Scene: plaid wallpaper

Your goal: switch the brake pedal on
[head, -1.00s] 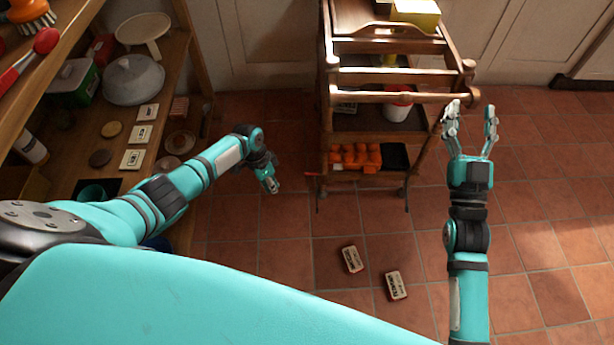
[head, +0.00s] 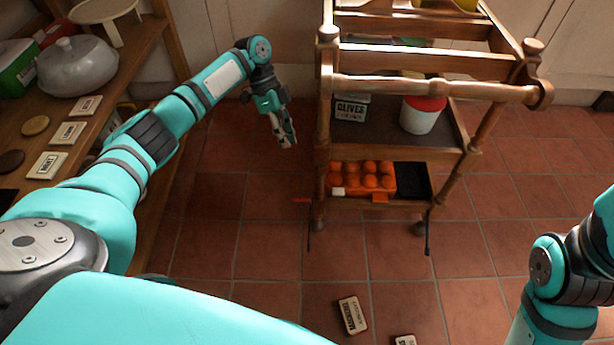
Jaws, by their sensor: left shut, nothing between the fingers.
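A wooden trolley (head: 393,204) stands on the tiled floor right of centre in the head view. A small red tab (head: 301,200) sticks out to the left low on its near left leg. It looks like the brake pedal, but it is too small to tell whether it is on or off. My left gripper (head: 287,138) is shut and empty. It hangs left of the trolley, above the red tab in the picture and apart from it. My right arm shows at the right edge, with its gripper out of view.
The trolley holds an orange egg tray (head: 362,178), an olives tin (head: 351,108) and a red-lidded white pot (head: 421,115). Two small tins (head: 352,315) lie on the floor in front. A wooden shelf (head: 160,45) with dishes stands left. The floor between shelf and trolley is clear.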

